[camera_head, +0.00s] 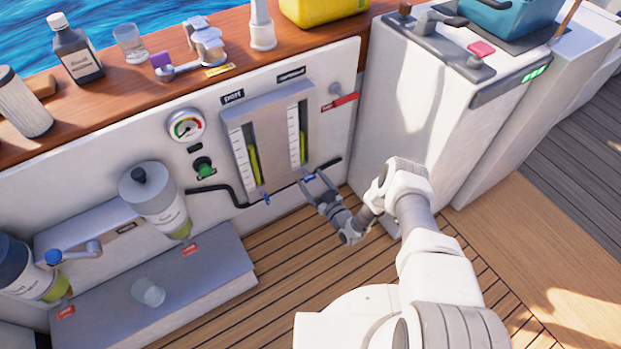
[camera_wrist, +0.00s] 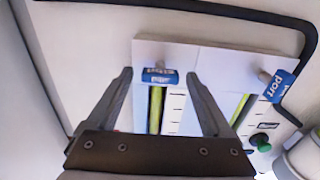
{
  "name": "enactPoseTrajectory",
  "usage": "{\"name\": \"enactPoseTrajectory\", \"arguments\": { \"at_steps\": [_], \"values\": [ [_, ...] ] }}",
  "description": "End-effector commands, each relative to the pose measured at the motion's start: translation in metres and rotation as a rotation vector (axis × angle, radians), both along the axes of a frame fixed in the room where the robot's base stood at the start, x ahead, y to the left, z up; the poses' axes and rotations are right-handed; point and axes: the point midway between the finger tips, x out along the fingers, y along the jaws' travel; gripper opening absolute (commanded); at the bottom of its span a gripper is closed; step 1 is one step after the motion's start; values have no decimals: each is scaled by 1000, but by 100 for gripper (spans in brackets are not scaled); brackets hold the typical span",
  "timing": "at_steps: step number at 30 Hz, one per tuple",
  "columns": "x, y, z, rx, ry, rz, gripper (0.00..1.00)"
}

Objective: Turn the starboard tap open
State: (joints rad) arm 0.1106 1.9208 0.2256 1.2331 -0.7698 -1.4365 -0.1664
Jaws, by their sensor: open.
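The starboard tap (camera_head: 309,178) is a small blue handle at the foot of the right-hand sight gauge (camera_head: 295,135). In the wrist view the starboard tap (camera_wrist: 160,77) lies level across the picture, its label upside down. My gripper (camera_head: 314,182) is open in front of it. In the wrist view the fingers of my gripper (camera_wrist: 160,74) stand one on each side of the handle, with gaps; contact cannot be told. The port tap (camera_head: 266,198), also blue, is at the left gauge's foot. In the wrist view the port tap (camera_wrist: 278,86) is steeply tilted.
A black hose (camera_head: 225,192) runs along the panel by the taps. A red-handled lever (camera_head: 342,102) sits up to the right, and a white console (camera_head: 425,100) stands right of the panel. A grey step (camera_head: 200,285) is at lower left. The deck below is clear.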

Motion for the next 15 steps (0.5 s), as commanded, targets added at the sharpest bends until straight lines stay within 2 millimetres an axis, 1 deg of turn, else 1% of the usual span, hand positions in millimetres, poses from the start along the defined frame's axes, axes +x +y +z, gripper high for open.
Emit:
{"name": "enactPoseTrajectory", "arguments": {
  "at_steps": [4,5,9,14,15],
  "values": [
    [0,0,0,0,0,0,85],
    [0,0,0,0,0,0,83],
    [0,0,0,0,0,0,58],
    [0,0,0,0,0,0,29],
    [0,0,0,0,0,0,22]
  ]
}}
